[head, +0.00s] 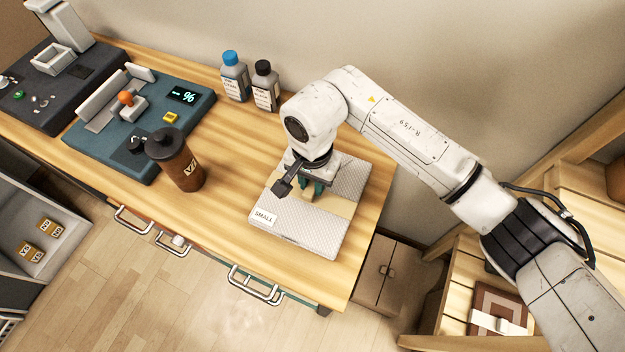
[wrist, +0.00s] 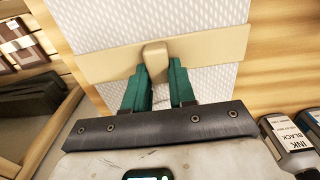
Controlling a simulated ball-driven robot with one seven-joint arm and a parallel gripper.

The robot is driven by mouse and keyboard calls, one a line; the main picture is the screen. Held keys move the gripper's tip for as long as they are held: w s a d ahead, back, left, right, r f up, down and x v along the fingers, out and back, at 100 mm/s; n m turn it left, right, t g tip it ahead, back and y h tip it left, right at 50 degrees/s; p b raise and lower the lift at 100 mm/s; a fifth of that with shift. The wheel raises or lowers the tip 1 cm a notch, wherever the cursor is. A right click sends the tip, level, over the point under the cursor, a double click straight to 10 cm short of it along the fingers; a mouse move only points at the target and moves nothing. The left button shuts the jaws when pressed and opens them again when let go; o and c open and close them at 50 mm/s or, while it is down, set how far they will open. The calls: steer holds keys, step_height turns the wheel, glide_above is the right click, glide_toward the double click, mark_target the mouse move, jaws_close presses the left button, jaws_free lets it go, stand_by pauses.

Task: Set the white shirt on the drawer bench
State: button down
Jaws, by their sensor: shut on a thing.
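The white shirt (head: 320,238) is a flat, folded, textured white pack with a beige band around it and a "SMALL" label at its near left corner. It lies flat at the right end of the wooden drawer bench (head: 228,135), on it or just above it; I cannot tell which. My gripper (head: 309,190) points down over the pack's middle. In the wrist view, its green fingers (wrist: 159,82) are shut on the tan tab of the beige band, with the white shirt (wrist: 90,20) beneath. My wrist hides part of the pack in the head view.
Two ink bottles (head: 235,77) (head: 265,87) stand at the bench's back. A brown canister (head: 176,162) stands left of the pack, before a teal press station (head: 150,115). A dark station (head: 40,85) is at far left. Wooden shelving (head: 465,270) stands at right. Drawer handles (head: 255,285) protrude in front.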

mark_target(312, 184)
steer(key=shift+f, duration=0.6)
steer(key=shift+f, duration=0.2)
steer(key=c, duration=0.9)
jaws_free()
steer(key=shift+c, duration=0.2)
steer(key=shift+r, duration=0.15)
step_height(312, 184, up, 12)
steer(key=b, duration=0.1)
steer(key=shift+b, duration=0.4)
